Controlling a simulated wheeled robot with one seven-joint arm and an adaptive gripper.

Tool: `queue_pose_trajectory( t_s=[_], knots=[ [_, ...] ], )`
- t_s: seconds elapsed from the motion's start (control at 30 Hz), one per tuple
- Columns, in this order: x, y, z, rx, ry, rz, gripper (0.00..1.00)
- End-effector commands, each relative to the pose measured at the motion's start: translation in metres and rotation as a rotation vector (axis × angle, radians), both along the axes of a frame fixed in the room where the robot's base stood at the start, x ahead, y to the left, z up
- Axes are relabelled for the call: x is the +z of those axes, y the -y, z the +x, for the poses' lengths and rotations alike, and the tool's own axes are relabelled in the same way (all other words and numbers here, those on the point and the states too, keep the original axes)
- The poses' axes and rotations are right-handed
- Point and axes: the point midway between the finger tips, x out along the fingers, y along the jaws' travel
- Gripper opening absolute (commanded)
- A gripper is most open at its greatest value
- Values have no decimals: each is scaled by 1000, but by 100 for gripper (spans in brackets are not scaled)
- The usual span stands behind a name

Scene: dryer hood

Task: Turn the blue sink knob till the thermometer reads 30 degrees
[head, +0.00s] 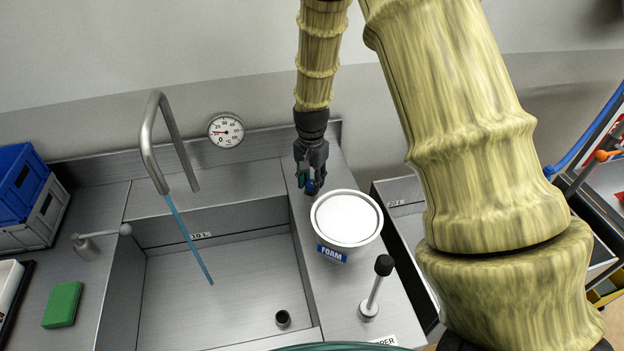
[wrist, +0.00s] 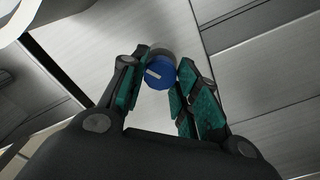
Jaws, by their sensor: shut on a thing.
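The blue sink knob (head: 312,188) is on the sink's right deck, behind the foam tub. In the wrist view the knob (wrist: 158,76) is a round blue cap with a white mark, between my green-padded fingers. My gripper (head: 309,182) reaches down and is shut on the knob; the wrist view also shows my gripper (wrist: 163,68) around it. The thermometer (head: 226,130) is a round white dial on the wall behind the sink. Its red needle points left, below the 30 mark; the exact reading is too small to tell.
A blue stream (head: 188,238) falls from the tall tap (head: 149,150) into the sink basin (head: 160,300). A white-lidded foam tub (head: 345,218) stands close in front of my gripper. A black-topped lever (head: 376,285) rises nearer. A green block (head: 63,304) and crates (head: 30,230) are at left.

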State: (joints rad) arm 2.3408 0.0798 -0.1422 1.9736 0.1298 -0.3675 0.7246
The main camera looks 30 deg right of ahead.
Motion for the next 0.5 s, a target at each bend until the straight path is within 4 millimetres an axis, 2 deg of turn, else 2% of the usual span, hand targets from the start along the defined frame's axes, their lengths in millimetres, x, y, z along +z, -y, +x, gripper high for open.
queue_pose_trajectory(
  t_s=[0.5],
  knots=[
    [0,0,-1,409,-2,1,7]
  ],
)
